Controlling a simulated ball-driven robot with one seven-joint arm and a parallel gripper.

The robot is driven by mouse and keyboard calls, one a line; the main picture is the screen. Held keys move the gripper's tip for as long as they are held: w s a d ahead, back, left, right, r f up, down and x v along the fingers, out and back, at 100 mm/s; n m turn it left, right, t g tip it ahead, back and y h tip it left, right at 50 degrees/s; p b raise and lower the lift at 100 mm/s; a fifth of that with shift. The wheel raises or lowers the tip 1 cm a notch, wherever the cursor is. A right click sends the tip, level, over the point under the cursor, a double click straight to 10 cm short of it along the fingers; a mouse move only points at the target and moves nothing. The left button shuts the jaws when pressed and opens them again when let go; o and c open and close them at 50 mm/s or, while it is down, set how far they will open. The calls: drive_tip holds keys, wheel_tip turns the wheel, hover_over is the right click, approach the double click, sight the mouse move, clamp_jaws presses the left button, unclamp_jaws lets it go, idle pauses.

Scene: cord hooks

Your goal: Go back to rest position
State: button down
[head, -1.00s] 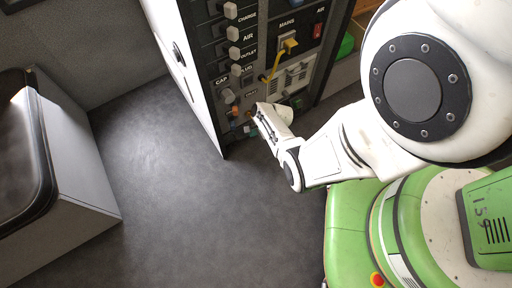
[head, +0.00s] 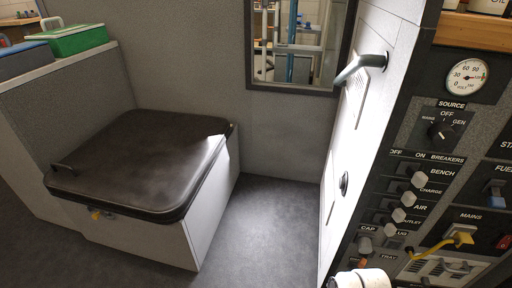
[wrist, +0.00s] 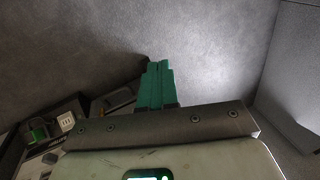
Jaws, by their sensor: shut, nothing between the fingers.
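My gripper (wrist: 158,68) shows in the wrist view, its two green fingers shut together with nothing between them. It is over the grey floor (wrist: 205,50), with part of the dark panel to its lower left. In the head view only a white piece of my arm shows at the bottom edge, in front of the panel's lower part. The gripper itself is out of that view. A yellow cord (head: 432,247) runs from the yellow plug (head: 461,236) under the MAINS label down to the left.
The control panel (head: 420,170) has knobs, breakers and a gauge (head: 466,76). A grey handle (head: 360,68) sticks out of the cabinet's white side. A bench with a dark padded top (head: 140,155) stands left. Floor (head: 270,225) between bench and cabinet is clear.

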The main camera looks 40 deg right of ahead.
drive_tip(key=s+a+r+n+g+h, duration=0.1)
drive_tip(key=s+a+r+n, duration=0.2)
drive_tip(key=a+r+n, duration=0.4)
drive_tip(key=s+a+r+n+g, duration=0.1)
drive_tip(key=s+a+r+n, duration=0.3)
drive_tip(key=r, duration=0.5)
wheel_tip(320, 180, up, 29)
drive_tip(key=p, duration=3)
drive_tip(key=shift+w+d+r+p, duration=0.15)
drive_tip(key=shift+w+r+p, duration=0.05)
drive_tip(key=shift+w+p, duration=0.15)
